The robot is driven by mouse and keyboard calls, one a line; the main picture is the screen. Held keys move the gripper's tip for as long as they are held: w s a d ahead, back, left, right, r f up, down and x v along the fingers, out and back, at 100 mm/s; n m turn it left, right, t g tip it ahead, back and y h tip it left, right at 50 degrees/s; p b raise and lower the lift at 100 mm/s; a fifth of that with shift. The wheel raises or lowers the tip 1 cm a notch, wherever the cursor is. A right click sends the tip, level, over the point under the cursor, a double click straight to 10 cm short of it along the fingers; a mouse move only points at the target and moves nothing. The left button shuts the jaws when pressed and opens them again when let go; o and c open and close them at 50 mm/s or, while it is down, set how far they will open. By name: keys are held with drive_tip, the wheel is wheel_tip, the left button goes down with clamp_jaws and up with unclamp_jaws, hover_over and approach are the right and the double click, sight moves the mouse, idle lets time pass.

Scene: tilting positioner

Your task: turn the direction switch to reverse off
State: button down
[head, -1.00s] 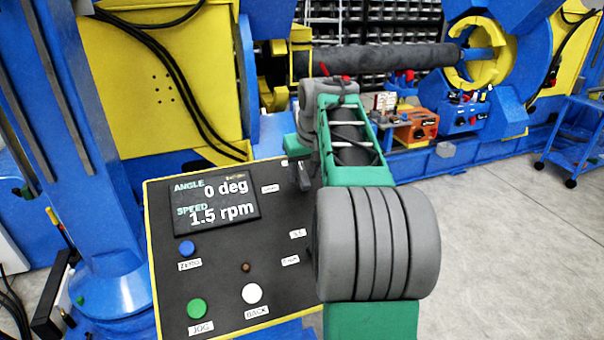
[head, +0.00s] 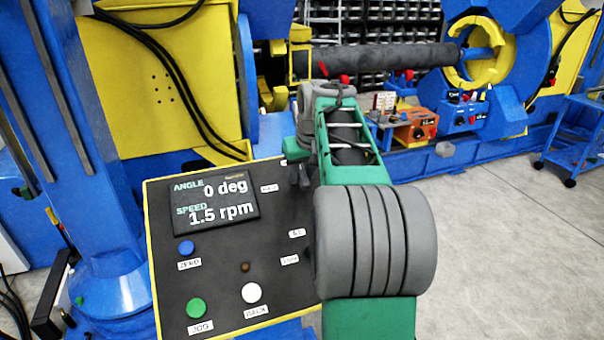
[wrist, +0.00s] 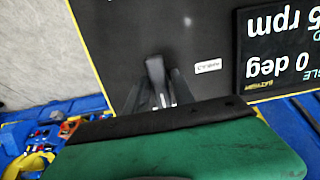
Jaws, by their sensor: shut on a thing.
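The control panel (head: 225,270) is dark with a yellow edge, and its display (head: 209,201) reads 0 deg and 1.5 rpm. My gripper (head: 300,182) is at the panel's upper right, partly hidden by my arm. In the wrist view my gripper (wrist: 157,88) is shut on a dark grey upright knob (wrist: 155,70), which looks like the direction switch. A small white label (wrist: 208,66) lies beside it, upside down and too blurred to read surely. The switch's pointing direction cannot be told.
A blue button (head: 186,247), a green button (head: 197,308) and a white button (head: 252,293) sit on the panel's lower left and middle. A blue column (head: 105,270) stands left of it. Open floor (head: 500,240) lies to the right.

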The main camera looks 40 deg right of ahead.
drive_tip(key=shift+b, duration=0.3)
drive_tip(key=n+b, duration=0.2)
drive_tip(key=shift+f+n, duration=0.15)
drive_tip(key=shift+n, duration=0.25)
drive_tip(key=n+b, duration=0.4)
drive_tip(key=n, duration=0.1)
drive_tip(key=shift+h, duration=0.4)
drive_tip(key=n+b, duration=0.3)
drive_tip(key=n, duration=0.1)
drive_tip(key=shift+n, duration=0.4)
drive_tip(key=n+b, duration=0.1)
drive_tip(key=n, duration=0.1)
drive_tip(key=n+b, duration=0.1)
drive_tip(key=n, duration=0.1)
drive_tip(key=shift+r+n+t+h, duration=0.2)
drive_tip(key=shift+n+t+h, duration=0.1)
drive_tip(key=shift+n+t, duration=0.1)
drive_tip(key=shift+b, duration=0.3)
drive_tip(key=c, duration=1.3)
unclamp_jaws()
